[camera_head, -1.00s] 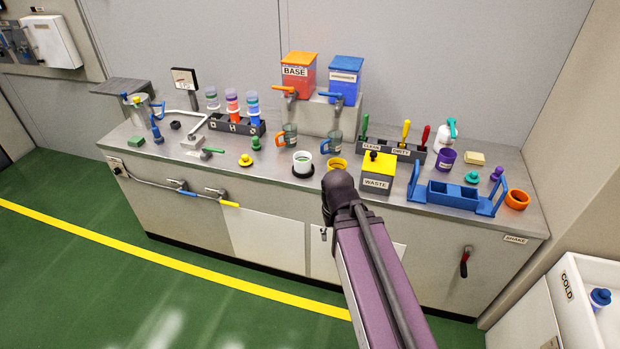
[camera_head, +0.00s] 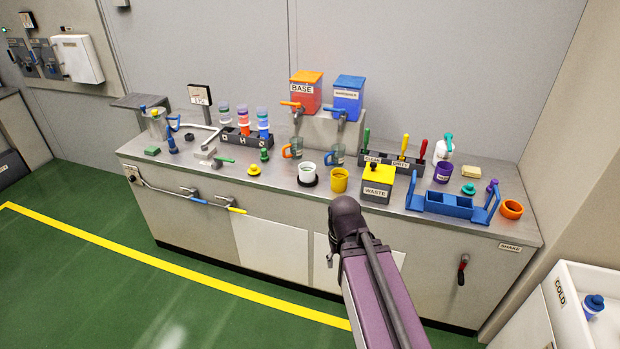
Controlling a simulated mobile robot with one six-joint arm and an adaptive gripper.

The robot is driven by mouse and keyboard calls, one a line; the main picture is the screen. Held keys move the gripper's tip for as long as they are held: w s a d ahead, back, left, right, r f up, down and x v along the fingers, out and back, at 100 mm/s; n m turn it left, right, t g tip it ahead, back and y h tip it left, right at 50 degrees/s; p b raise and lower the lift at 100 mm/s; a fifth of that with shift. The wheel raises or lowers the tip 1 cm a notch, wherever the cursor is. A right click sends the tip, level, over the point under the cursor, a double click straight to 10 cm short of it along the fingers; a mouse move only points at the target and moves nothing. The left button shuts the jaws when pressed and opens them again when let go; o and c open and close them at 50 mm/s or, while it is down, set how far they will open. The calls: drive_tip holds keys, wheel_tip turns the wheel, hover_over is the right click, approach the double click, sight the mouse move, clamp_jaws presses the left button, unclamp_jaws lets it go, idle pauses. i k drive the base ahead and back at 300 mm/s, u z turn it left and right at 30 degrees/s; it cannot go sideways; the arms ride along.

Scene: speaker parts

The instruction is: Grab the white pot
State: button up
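The white pot (camera_head: 307,173) stands upright on the metal counter, near its front edge and left of centre of the waste box. It is open at the top and sits on or in a dark round base. My arm reaches up from the bottom of the view, and its dark rounded end is in front of the counter, below and to the right of the pot. My gripper's fingers do not show, so I cannot see whether it holds anything. The arm's end appears apart from the pot.
A yellow cup (camera_head: 339,181) stands just right of the pot, then the yellow-lidded waste box (camera_head: 376,191). Two glass mugs, one with an orange handle (camera_head: 292,149), stand behind. A blue tray (camera_head: 448,208) is farther right. Left of the pot lies a yellow knob (camera_head: 254,170).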

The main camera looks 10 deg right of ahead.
sight(307, 169)
drive_tip(key=z, duration=1.8)
drive_tip(key=i, duration=1.5)
drive_tip(key=u, duration=0.45)
